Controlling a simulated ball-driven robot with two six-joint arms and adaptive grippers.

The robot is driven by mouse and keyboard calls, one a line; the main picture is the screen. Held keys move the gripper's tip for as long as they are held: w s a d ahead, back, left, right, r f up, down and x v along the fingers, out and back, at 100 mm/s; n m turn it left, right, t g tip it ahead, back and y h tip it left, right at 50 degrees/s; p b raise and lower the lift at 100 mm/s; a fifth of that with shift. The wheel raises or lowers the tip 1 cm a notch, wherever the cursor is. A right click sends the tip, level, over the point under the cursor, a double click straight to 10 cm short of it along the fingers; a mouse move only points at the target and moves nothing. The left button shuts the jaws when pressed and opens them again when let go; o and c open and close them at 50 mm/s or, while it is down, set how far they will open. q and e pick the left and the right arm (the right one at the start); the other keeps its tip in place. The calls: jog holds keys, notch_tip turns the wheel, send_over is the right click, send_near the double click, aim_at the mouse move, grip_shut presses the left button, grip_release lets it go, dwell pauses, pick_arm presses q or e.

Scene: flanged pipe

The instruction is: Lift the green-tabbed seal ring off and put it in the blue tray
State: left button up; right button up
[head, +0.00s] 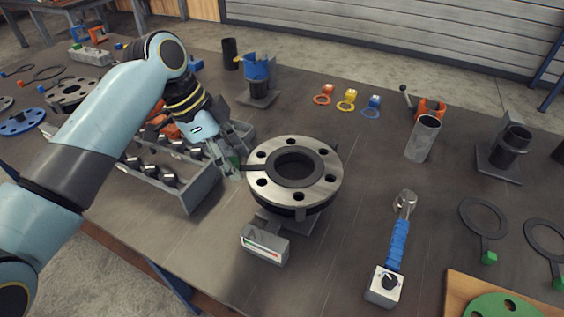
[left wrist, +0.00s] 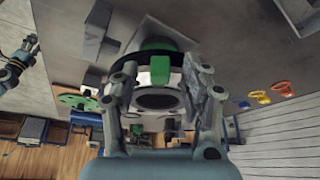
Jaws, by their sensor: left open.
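A round steel flange (head: 324,178) with bolt holes stands near the middle of the table in the head view. A dark seal ring (head: 295,168) lies on its top, with a dark strip running left toward a green tab (head: 234,160). My left gripper (head: 226,158) is open at that tab, left of the flange. In the left wrist view the green tab (left wrist: 161,68) shows between the open fingers; I cannot tell whether they touch it. What looks like my right gripper (left wrist: 28,48) shows small at the left edge there, jaw state unclear. I cannot pick out a blue tray.
A grey divided bin (head: 203,188) of small parts stands under my left arm, close to the flange. A grey box with a gauge (head: 265,244) is in front. A blue-handled tool (head: 397,245) lies right; green-tabbed rings (head: 484,217) lie farther right.

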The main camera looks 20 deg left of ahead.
pick_arm(q)
grip_shut()
pick_arm(e)
jog(key=shift+s+a, duration=0.15)
jog(key=shift+s, duration=0.25)
pick_arm(q)
jog(key=shift+r, duration=0.2)
